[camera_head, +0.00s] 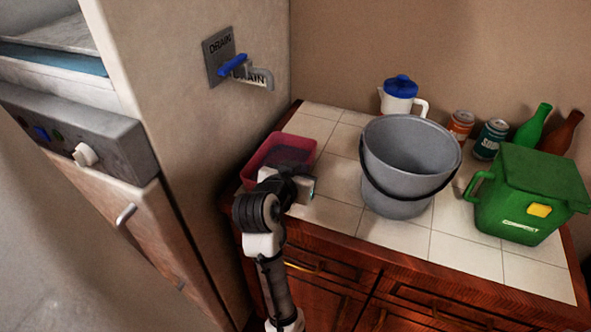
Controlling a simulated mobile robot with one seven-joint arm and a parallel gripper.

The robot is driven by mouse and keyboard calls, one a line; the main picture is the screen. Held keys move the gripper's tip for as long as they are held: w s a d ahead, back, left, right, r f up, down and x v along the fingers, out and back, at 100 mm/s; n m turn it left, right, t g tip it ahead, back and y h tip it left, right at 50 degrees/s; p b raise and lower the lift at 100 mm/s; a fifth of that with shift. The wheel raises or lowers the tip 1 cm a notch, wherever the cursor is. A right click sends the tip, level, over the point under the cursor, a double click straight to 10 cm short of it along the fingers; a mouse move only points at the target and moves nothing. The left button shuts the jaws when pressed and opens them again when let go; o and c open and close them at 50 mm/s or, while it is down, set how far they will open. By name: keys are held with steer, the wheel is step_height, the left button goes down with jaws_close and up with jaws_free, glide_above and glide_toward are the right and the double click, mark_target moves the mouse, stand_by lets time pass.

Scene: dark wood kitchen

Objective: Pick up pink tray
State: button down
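The pink tray (271,144) lies on the tiled counter at its left end, close to the wall. It looks like a shallow box with a dark inside. My arm reaches up from the bottom of the picture, and my gripper (308,188) is at the tray's near right side. The gripper and wrist hide the tray's near part. I cannot tell whether the gripper touches the tray, and its fingers are too small and dark to show whether they are open.
A grey bucket (405,150) stands right of my gripper. A green compost bin (525,195) is further right. A white pitcher (398,98), cans (490,139) and bottles (533,126) stand behind. A drain lever (233,65) sticks out from the wall. The front tiles (345,213) are bare.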

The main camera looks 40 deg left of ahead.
steer(key=shift+r, duration=4.8)
steer(key=shift+b, duration=0.3)
